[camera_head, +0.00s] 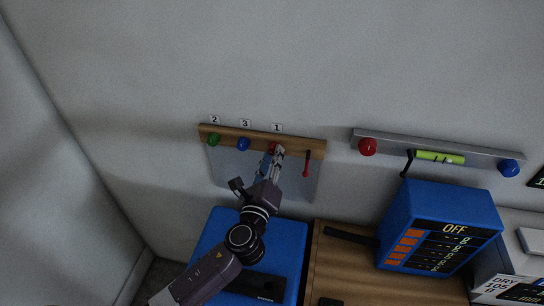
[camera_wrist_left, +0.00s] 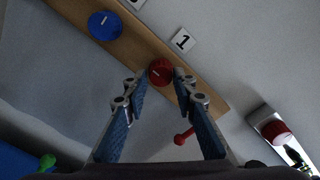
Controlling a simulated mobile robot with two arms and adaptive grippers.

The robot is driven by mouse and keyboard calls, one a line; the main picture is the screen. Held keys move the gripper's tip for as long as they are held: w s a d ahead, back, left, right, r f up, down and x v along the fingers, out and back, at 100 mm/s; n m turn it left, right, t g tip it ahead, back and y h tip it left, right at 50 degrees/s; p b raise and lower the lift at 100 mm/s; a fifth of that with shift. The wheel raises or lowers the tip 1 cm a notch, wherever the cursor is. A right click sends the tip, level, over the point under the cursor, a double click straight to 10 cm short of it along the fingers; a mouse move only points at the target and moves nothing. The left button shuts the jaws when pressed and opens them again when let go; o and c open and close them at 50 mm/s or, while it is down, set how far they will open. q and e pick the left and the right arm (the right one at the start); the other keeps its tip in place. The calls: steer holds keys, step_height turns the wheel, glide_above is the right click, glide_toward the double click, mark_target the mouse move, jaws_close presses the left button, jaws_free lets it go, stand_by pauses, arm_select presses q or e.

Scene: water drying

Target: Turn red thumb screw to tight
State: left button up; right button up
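The red thumb screw (camera_head: 273,146) sits on a wooden strip (camera_head: 290,141) on the wall, under the label 1. In the left wrist view it is a round red knob (camera_wrist_left: 160,71) with a pale mark on its face. My left gripper (camera_head: 276,153) is at this screw and partly covers it in the head view. In the left wrist view its two fingertips (camera_wrist_left: 160,80) are apart, one on each side of the screw. Narrow gaps seem to show, but contact cannot be told for sure. My right gripper is not in view.
Green (camera_head: 214,139) and blue (camera_head: 243,143) knobs sit left on the strip. A red-handled lever (camera_head: 306,165) hangs close on the right. A metal rail (camera_head: 435,147) farther right carries another red knob (camera_head: 367,147). A blue box reading OFF (camera_head: 440,206) stands below it.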

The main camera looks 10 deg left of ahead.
arm_select(q)
steer(key=shift+o, duration=1.4)
steer(key=shift+s, duration=0.1)
steer(key=s, duration=1.2)
